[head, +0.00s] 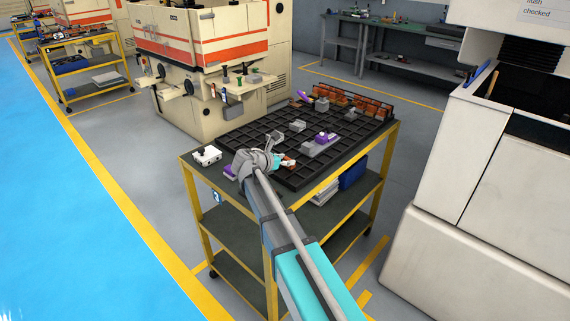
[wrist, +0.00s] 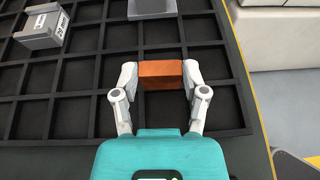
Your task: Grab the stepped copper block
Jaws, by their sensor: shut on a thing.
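My gripper (wrist: 160,76) is shut on a copper-orange block (wrist: 161,82), with one finger against each end of it. The block shows as a plain bar from above; I cannot make out a step in it. It is over the black grid tray (wrist: 75,77), and I cannot tell whether it touches the tray. In the head view my gripper (head: 286,161) is over the near part of the tray (head: 262,136), and the block is small and mostly hidden there.
Grey blocks, one labelled (wrist: 42,31), lie in the tray, some with purple parts (head: 322,137). Several copper pieces (head: 352,103) stand in a row along the tray's back. Machines stand behind and right.

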